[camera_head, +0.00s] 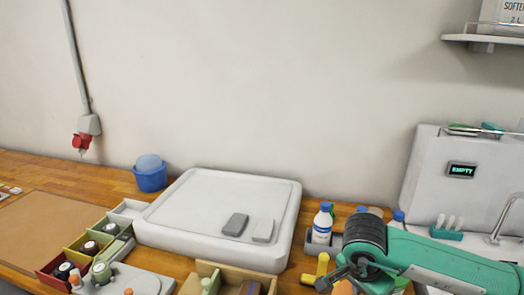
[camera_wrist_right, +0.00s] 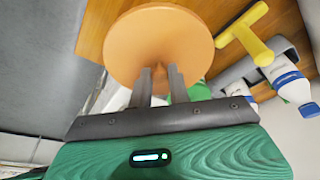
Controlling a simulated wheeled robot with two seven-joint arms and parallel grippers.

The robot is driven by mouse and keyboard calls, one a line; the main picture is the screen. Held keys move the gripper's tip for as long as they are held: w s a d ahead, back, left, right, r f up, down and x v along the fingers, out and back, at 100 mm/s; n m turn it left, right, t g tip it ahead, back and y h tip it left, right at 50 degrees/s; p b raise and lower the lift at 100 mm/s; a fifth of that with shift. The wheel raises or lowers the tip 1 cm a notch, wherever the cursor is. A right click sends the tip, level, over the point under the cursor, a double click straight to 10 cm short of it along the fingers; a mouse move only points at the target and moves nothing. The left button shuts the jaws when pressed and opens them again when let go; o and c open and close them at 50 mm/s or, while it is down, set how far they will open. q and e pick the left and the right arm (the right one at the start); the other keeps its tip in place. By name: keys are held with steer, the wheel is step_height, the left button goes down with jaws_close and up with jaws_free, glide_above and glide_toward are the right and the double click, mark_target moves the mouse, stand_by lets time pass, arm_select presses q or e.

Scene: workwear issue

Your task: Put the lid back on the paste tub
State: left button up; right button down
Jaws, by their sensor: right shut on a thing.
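A round orange disc, which looks like the lid (camera_wrist_right: 158,38), is at the fingertips of my right gripper (camera_wrist_right: 160,72) in the right wrist view. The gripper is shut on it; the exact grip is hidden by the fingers. In the head view my right gripper (camera_head: 335,278) is low at the right, with a bit of orange (camera_head: 343,287) just under it. I cannot make out the paste tub for sure. My left gripper is not in view.
A yellow T-shaped tool (camera_wrist_right: 246,34) and a white bottle with a blue cap (camera_wrist_right: 292,85) are close beside the disc. A white tray (camera_head: 190,190) with two small blocks fills the bench middle. A blue bucket (camera_head: 150,180) stands behind; several small bins are at left.

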steer(key=n, duration=0.4)
steer(key=n+t+y, duration=0.1)
steer(key=shift+w+a+f+n, duration=0.1)
steer(key=shift+f+n, duration=0.25)
steer(key=shift+n, duration=0.05)
steer(key=n, duration=0.1)
steer(key=n+y, duration=0.1)
steer(key=n, duration=0.3)
steer(key=shift+w+a+f+t+y, duration=0.1)
steer(key=shift+a+f+t+y, duration=0.1)
steer(key=shift+f+t+y, duration=0.1)
steer(key=shift+n, duration=0.4)
